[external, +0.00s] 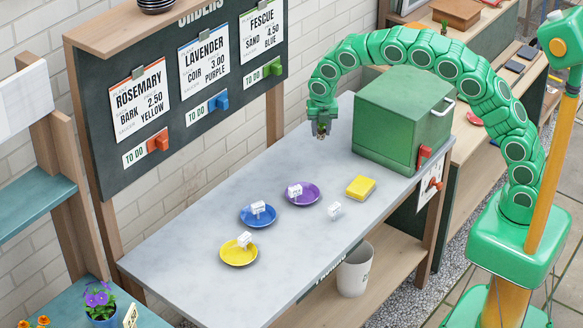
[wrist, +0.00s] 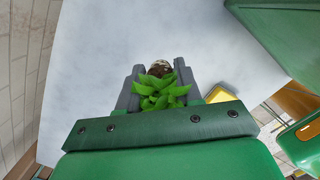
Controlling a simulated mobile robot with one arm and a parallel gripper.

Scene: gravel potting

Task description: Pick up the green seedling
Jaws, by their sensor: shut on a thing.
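My gripper (external: 321,126) is held above the far part of the grey table, left of the green box. In the wrist view my gripper (wrist: 159,82) is shut on the green seedling (wrist: 160,92). Its bright green leaves lie between the two grey fingers, and a brown root plug with pale specks shows beyond them. In the external view the seedling is mostly hidden by the gripper; only a small dark bit shows below the fingertips.
The grey table (external: 170,262) bears yellow (external: 239,258), blue (external: 248,220) and purple (external: 313,200) saucers with small white tags. A yellow sponge-like block (external: 361,187) and a loose white tag (external: 335,210) lie to their right. The green box (external: 400,120) stands close right of my gripper.

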